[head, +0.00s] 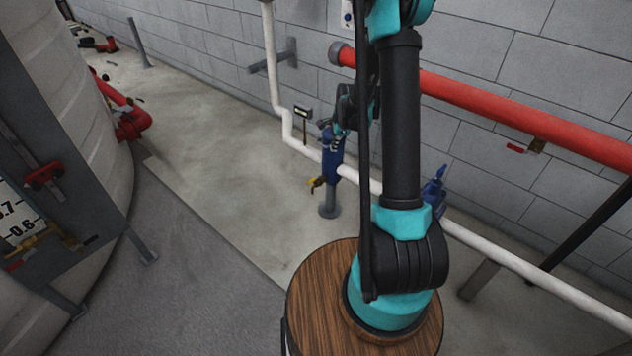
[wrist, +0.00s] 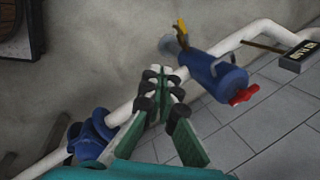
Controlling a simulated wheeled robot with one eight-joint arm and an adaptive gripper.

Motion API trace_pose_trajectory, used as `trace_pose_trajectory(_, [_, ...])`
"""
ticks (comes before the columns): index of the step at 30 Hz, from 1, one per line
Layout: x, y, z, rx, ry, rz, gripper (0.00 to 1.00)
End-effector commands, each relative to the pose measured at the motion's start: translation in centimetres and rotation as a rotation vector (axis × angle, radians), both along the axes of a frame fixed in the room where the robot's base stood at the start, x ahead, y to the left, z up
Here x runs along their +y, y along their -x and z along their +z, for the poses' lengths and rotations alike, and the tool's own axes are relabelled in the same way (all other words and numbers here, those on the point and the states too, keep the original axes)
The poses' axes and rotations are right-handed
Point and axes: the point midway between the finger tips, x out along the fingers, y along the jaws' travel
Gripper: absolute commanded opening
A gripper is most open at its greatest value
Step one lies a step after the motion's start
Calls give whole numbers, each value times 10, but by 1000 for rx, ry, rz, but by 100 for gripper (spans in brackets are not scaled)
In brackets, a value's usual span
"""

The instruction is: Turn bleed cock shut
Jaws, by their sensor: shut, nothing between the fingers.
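A blue cylindrical body (head: 333,158) stands on the white pipe by the wall, and it also shows in the wrist view (wrist: 218,72). At one end it carries a small red handle (wrist: 244,95), which I cannot make out in the head view. At the other end is a yellow lever (head: 315,184), also in the wrist view (wrist: 182,29). I cannot tell for certain which handle is the bleed cock. My gripper (wrist: 160,72) is shut and empty, beside the blue body and apart from the red handle. In the head view my gripper is small and partly hidden.
The white pipe (head: 490,251) runs along the wall, with a blue valve (head: 435,192) to the right. A small box on a post (head: 303,112) stands behind the blue body. A red pipe (head: 510,110) crosses the wall above.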

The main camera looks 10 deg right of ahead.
Motion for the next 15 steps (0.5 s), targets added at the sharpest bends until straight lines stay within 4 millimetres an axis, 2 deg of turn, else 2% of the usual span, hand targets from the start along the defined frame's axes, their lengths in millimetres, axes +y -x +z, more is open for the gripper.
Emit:
trace_pose_trajectory(1, [0,-12,-15,11,-18,-54,0])
trace_pose_trajectory(6, [2,-44,-67,54,-85,-266,0])
trace_pose_trajectory(15, [5,-80,-165,135,-187,-625,0])
